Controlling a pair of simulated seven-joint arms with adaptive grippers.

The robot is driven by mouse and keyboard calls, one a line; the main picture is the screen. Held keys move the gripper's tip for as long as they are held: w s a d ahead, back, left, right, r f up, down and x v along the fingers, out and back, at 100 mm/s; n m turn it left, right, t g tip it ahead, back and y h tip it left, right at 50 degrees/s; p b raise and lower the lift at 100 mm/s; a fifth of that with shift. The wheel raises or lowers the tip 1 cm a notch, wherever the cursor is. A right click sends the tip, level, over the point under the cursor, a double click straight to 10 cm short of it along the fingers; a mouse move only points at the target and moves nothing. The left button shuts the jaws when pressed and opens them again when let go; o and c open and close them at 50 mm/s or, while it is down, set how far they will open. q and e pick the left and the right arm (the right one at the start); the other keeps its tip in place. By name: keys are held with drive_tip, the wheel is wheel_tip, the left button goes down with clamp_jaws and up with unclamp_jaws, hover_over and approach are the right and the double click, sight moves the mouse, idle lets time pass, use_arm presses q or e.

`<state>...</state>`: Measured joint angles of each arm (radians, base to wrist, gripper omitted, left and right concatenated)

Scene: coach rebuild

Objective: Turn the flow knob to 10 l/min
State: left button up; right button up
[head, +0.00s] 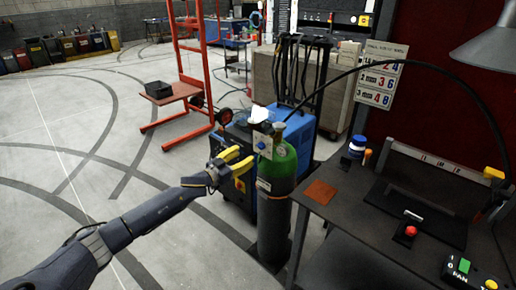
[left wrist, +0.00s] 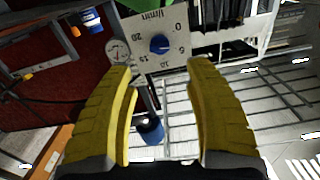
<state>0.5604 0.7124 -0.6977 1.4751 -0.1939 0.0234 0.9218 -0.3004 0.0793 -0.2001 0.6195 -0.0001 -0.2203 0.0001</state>
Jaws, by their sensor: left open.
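The flow knob (left wrist: 160,44) is a small blue knob on a pale plate (left wrist: 195,17) marked 0, 5, 10, 15, 20 and l/min. The plate appears upside down in the left wrist view; I cannot tell which mark the pointer meets. In the head view, the plate (head: 262,141) stands at the top of a green-shouldered gas cylinder (head: 278,166). My left gripper (head: 246,159) has yellow fingers, open and empty, just left of the plate. In the left wrist view, the fingers (left wrist: 160,68) spread either side below the knob, apart from it. My right gripper is not in view.
A round gauge (left wrist: 118,51) sits beside the knob, and a blue cylindrical part (left wrist: 151,130) shows between the fingers. A blue machine (head: 295,130) stands behind the cylinder. A dark workbench (head: 345,215) is close on the right. A black hose (head: 420,58) arches overhead. Open floor lies left.

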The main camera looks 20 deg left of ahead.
sight(259, 147)
use_arm(q)
drive_tip(key=x, duration=0.9)
drive_tip(key=shift+c, duration=0.3)
clamp_jaws()
drive_tip(key=shift+d+r, duration=0.1)
